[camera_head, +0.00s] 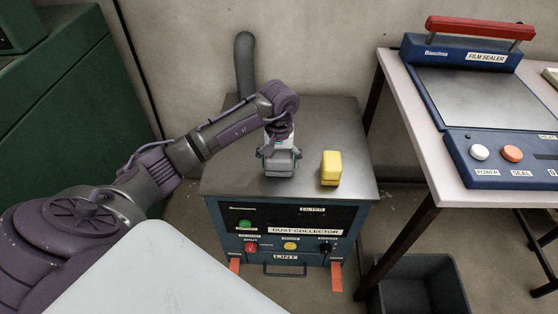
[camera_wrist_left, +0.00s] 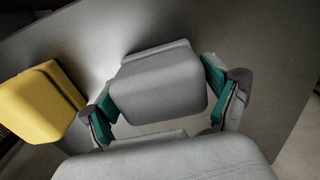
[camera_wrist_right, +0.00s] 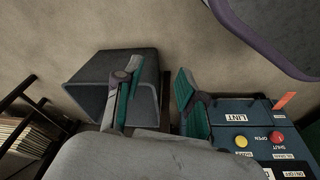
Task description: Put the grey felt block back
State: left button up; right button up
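The grey felt block (camera_wrist_left: 160,85) lies between the two teal-padded fingers of my left gripper (camera_wrist_left: 160,95) in the left wrist view. One finger is close along each side. I cannot tell whether the pads press on it. In the head view the block (camera_head: 279,165) is at the steel top of the dust collector (camera_head: 230,175), below my left gripper (camera_head: 279,150); whether it rests there or is just lifted is unclear. My right gripper (camera_wrist_right: 155,100) is open and empty in the right wrist view, and is not seen in the head view.
A yellow block (camera_head: 331,168) stands close to the right of the grey one. A dark pipe (camera_head: 245,65) rises behind. The table (camera_head: 405,105) with the film sealer (camera_head: 480,90) is at right. A dark bin (camera_head: 420,285) is on the floor. The top's left front is bare.

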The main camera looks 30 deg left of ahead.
aim_at(279, 154)
pick_arm(q)
jog(key=shift+o, duration=0.3)
pick_arm(e)
jog(key=shift+w+r, duration=0.1)
jog(key=shift+w, duration=0.1)
pick_arm(q)
jog(key=shift+r, duration=0.4)
notch_tip(279, 154, up, 11)
jog(key=shift+r+p, duration=0.2)
jog(key=shift+p, duration=0.5)
pick_arm(e)
jog(key=f, duration=0.1)
jog(key=s+f, duration=0.1)
jog(key=f, duration=0.2)
jog(key=shift+s+d+f, duration=0.15)
jog(key=shift+s+f, duration=0.05)
jog(key=shift+s, duration=0.15)
